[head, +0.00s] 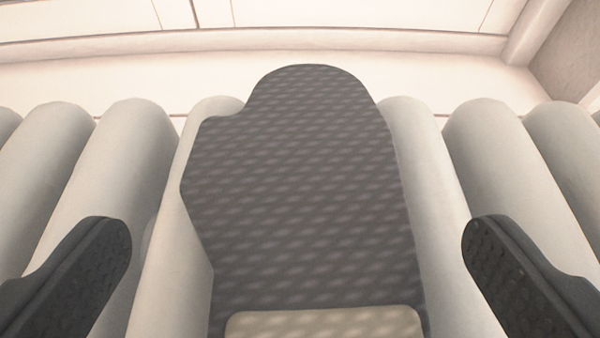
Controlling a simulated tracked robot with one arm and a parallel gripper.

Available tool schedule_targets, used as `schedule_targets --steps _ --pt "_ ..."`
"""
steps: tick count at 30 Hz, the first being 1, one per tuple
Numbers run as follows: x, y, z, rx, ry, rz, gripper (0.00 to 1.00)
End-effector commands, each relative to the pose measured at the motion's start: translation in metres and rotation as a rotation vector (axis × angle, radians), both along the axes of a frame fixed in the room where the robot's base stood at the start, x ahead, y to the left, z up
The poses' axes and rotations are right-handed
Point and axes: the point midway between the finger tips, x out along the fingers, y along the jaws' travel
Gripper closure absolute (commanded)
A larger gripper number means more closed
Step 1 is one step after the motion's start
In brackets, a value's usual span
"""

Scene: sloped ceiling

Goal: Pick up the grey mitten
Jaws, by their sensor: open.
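The grey mitten (300,190) lies in the middle of the head view, on top of a row of pale rounded columns. It has a quilted dark grey surface and a beige cuff (325,323) at the near end, cut off by the bottom edge. Its rounded tip points away from me and its thumb bulge is on the left. My gripper (296,250) is open, with one dark finger to the left of the mitten and one to the right. Both fingers are apart from it, with a gap on each side.
The pale ribbed surface (500,170), which looks like a radiator, runs across the view, with grooves between its columns. Behind it is a light ledge or floor strip (440,78) and a pale panelled wall (350,14). A brownish surface (570,50) stands at the top right.

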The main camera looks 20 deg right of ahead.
Motion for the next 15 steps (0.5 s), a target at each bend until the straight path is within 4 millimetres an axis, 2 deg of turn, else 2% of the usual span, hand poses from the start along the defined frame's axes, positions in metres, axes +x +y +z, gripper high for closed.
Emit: schedule_targets --steps 6,15 --pt "0.021 -0.006 -0.024 0.000 0.003 -0.002 0.00" --pt "0.038 -0.011 -0.029 0.000 0.004 -0.002 0.00"
